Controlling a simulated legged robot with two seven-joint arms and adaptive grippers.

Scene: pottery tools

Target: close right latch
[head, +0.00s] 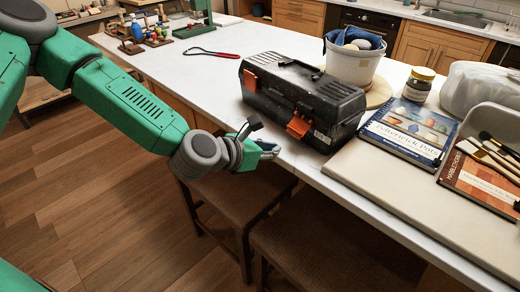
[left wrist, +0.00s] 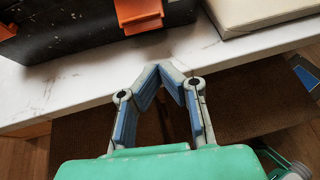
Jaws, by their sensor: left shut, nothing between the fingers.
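A black toolbox (head: 303,97) with its lid down stands on the white counter. Its right latch (head: 299,126) is orange and juts out from the front face; the left latch (head: 250,80) is orange too. In the left wrist view the right latch (left wrist: 138,14) shows at the top, sticking out from the box. My left gripper (head: 272,149) is at the counter's front edge, below and left of the right latch and apart from it. Its blue-padded fingers (left wrist: 172,70) come together at the tips with nothing between them. My right gripper is out of view.
A blue book (head: 410,130) lies on a pale board (head: 385,180) right of the toolbox. A white bucket (head: 352,65) and a jar (head: 418,84) stand behind. Stools (head: 325,240) are below the counter edge. The counter left of the toolbox is mostly clear.

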